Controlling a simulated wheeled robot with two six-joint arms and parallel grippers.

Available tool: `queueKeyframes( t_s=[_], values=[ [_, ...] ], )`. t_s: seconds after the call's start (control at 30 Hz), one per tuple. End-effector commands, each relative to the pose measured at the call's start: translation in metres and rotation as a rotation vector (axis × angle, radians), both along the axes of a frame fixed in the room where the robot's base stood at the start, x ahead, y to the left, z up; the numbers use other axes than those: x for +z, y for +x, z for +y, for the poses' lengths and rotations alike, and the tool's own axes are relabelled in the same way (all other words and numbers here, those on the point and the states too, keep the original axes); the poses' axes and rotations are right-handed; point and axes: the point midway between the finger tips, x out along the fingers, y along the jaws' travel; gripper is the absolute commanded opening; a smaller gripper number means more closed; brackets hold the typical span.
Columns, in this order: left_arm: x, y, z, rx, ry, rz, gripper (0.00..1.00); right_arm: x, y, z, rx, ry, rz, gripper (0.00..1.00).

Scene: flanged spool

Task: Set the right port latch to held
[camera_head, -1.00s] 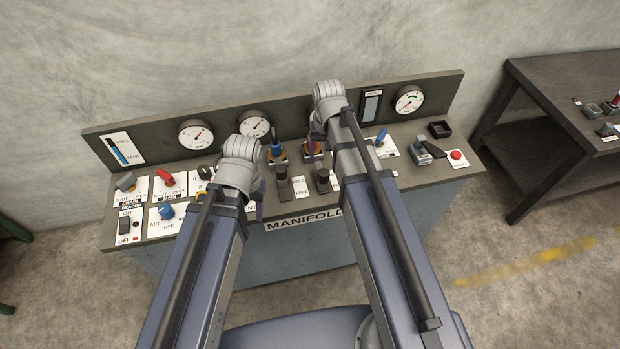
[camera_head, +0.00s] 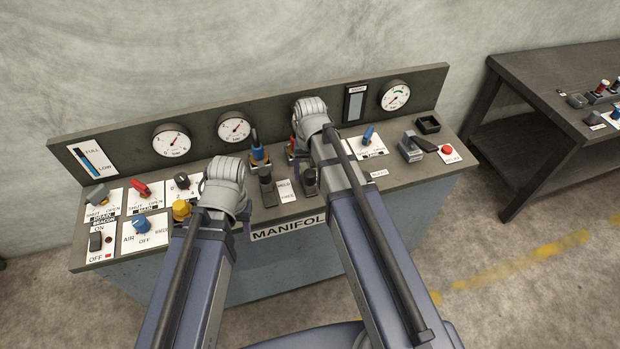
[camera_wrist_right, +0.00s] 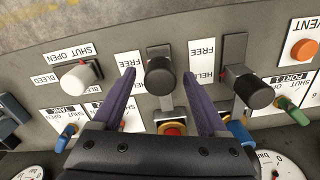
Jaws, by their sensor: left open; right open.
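The right port latch is an upright black knob (camera_wrist_right: 159,77) on a grey slotted plate, with a FREE/HELD label (camera_wrist_right: 131,66) beside it. In the right wrist view the knob lies between the two purple fingers of my right gripper (camera_wrist_right: 160,90), with gaps on both sides. I cannot tell which word the knob is set to. In the head view my right gripper (camera_head: 303,160) partly hides this latch (camera_head: 310,182). A similar left latch (camera_head: 267,187) stands beside it; it also shows in the right wrist view (camera_wrist_right: 254,91). My left gripper (camera_head: 245,213) is open, low over the front edge, largely hidden.
The grey manifold panel (camera_head: 222,256) carries several gauges, a red valve (camera_head: 141,189), a yellow knob (camera_head: 181,210) and a red button (camera_head: 448,150). Blue (camera_wrist_right: 238,132) and white-knobbed (camera_wrist_right: 82,76) controls stand close to my right fingers. A dark table (camera_head: 558,95) stands at right.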

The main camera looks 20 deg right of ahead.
Motion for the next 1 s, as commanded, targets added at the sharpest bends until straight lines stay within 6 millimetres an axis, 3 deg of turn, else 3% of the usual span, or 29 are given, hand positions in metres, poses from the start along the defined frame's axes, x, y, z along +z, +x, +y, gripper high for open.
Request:
queueKeyframes(
  t_s=[0.27, 0.9, 1.0],
  values=[
    [-0.0013, 0.0000, 0.0000, 0.000, 0.000, 0.000, 0.50, -0.0013, 0.0000, 0.0000, 0.000, 0.000, 0.000, 0.76],
    [-0.0014, 0.0000, 0.0000, 0.000, 0.000, 0.000, 0.50, -0.0014, -0.0001, 0.0000, 0.000, 0.000, 0.000, 0.05],
    [-0.0014, 0.0000, 0.0000, 0.000, 0.000, 0.000, 0.50, -0.0014, -0.0001, 0.0000, 0.000, 0.000, 0.000, 0.00]
  ],
)
